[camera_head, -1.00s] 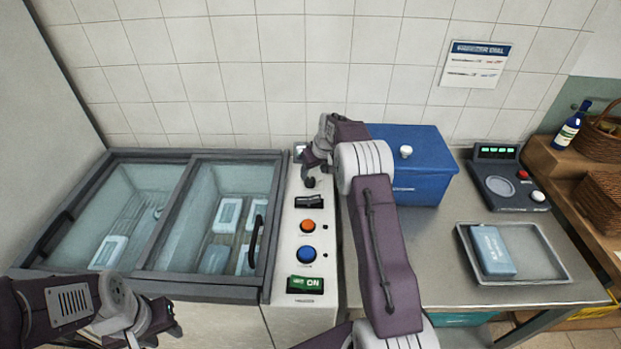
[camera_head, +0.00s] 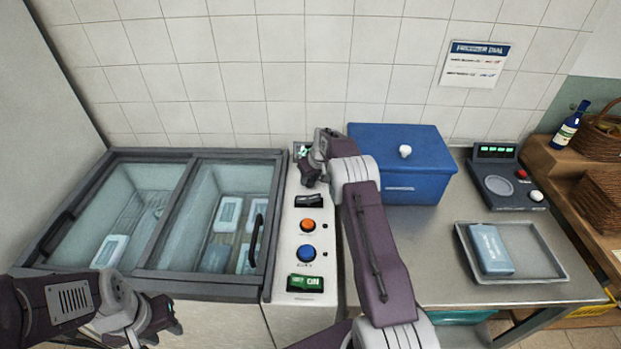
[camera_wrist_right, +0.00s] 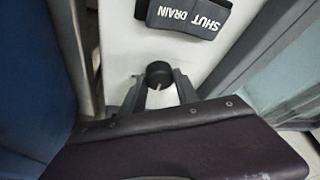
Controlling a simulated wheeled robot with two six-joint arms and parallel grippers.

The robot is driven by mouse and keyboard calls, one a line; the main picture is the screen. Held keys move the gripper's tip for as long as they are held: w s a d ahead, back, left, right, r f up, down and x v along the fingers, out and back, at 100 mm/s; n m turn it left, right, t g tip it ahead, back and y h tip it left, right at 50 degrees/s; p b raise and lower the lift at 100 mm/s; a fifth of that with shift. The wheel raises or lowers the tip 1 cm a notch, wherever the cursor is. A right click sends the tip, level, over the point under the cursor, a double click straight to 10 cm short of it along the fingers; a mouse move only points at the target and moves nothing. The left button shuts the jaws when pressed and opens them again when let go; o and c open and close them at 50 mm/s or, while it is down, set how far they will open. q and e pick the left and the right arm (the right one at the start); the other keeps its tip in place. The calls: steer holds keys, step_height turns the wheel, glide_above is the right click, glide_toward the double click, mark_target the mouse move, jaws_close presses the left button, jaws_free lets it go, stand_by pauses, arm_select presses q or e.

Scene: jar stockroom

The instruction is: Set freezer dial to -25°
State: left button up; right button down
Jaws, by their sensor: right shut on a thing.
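The freezer dial is a small black knob (camera_wrist_right: 159,74) with a pale pointer mark, on the white control panel (camera_head: 300,225) beside the freezer. In the right wrist view my right gripper (camera_wrist_right: 159,88) has a finger on each side of the knob and is shut on it. In the head view my right gripper (camera_head: 311,183) is at the panel's upper part and hides the dial; its scale cannot be read. A small display (camera_head: 302,150) behind it is partly hidden. My left gripper (camera_head: 174,316) is at the lower left, away from the panel; its opening is unclear.
The panel also has a black drain switch (camera_head: 309,201), an orange button (camera_head: 308,225), a blue button (camera_head: 306,253) and a green ON switch (camera_head: 304,283). The freezer (camera_head: 160,285) is left; a blue box (camera_head: 425,175) stands right. A dial sign (camera_head: 475,64) hangs on the wall.

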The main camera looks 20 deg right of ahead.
steer(key=shift+a+m+h, duration=0.1)
steer(key=shift+m+h, duration=0.3)
steer(key=shift+m, duration=0.4)
steer(key=shift+m+h+p, duration=0.3)
steer(key=shift+m, duration=0.5)
steer(key=m, duration=0.2)
steer(key=m+h+b, duration=0.1)
steer(key=m, duration=0.1)
steer(key=shift+a+f+g+h, duration=0.1)
steer(key=shift+g+h, duration=0.2)
steer(key=shift+g, duration=0.1)
steer(key=shift+w+m+g+h, duration=0.1)
steer(key=shift+m+g+h, duration=0.25)
steer(key=shift+m, duration=1.15)
